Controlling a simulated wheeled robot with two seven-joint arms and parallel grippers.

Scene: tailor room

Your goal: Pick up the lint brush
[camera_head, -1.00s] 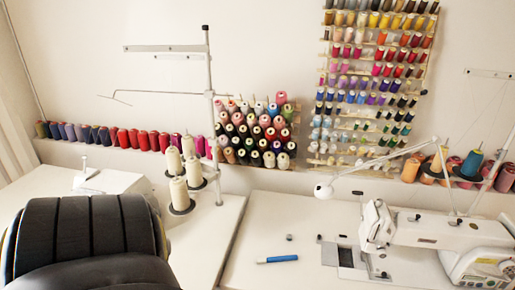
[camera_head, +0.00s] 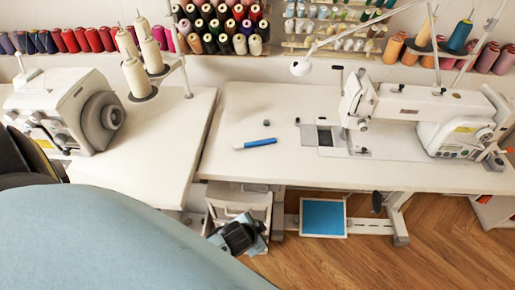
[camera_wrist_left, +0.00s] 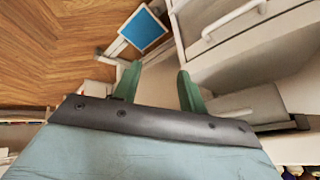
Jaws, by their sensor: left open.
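A slim blue handheld thing with a pale left end, which I take for the lint brush (camera_head: 260,143), lies flat on the white sewing table (camera_head: 245,105), left of the sewing machine. My left gripper (camera_head: 243,237) is low in front of the table's front edge, near the drawers, well apart from the brush. In the left wrist view its two green fingers (camera_wrist_left: 158,88) are spread with nothing between them. The brush does not show in that view. My right gripper is not in view.
A small dark round thing (camera_head: 266,122) lies behind the brush. A white sewing machine (camera_head: 430,105) stands to the right, an overlocker (camera_head: 85,115) to the left. Drawers (camera_head: 240,198) and a blue pedal (camera_head: 323,217) are below the table. The tabletop around the brush is mostly clear.

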